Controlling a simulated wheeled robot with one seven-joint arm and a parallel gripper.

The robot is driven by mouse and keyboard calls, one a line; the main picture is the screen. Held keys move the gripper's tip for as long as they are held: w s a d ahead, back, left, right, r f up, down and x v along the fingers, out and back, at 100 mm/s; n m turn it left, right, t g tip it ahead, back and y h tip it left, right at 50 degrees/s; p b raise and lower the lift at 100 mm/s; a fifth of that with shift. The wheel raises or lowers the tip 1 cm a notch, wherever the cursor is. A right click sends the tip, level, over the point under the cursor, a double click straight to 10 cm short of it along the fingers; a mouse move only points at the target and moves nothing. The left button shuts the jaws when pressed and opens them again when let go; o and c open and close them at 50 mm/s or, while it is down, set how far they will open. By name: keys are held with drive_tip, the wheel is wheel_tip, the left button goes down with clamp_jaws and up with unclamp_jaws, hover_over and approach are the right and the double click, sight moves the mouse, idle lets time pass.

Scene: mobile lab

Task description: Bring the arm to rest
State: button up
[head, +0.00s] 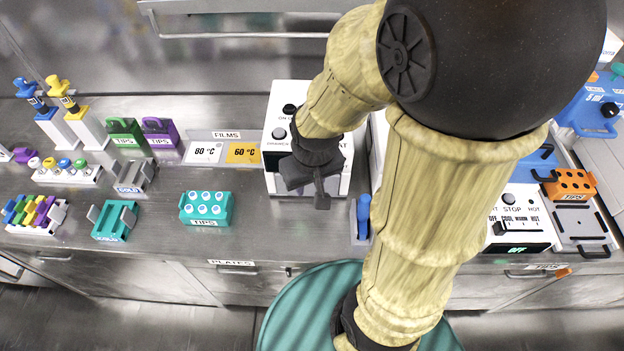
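My arm rises from the bottom centre of the head view, bends at a large dark joint at the top, and comes back down to the left. My gripper (312,188) is dark and hangs in front of a white device (276,121) with knobs on its face. Part of that device is hidden behind my arm. The gripper is seen from above and behind, so its finger gap does not show clearly. I see nothing held in it.
Left of the gripper stand a teal rack (206,222), film cards (204,152) and a teal holder (114,235). Blue and yellow pipettes (61,91) stand at the far left. An orange rack (571,184) and a heater panel (512,222) are on the right. Bare counter (271,222) lies below the gripper.

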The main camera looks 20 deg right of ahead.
drive_tip(key=shift+d+r+m, duration=0.2)
drive_tip(key=shift+d+m, duration=0.05)
drive_tip(key=shift+m, duration=0.05)
wheel_tip(320, 180, up, 3)
drive_tip(key=p, duration=0.3)
drive_tip(key=shift+r, duration=0.2)
idle(0.9)
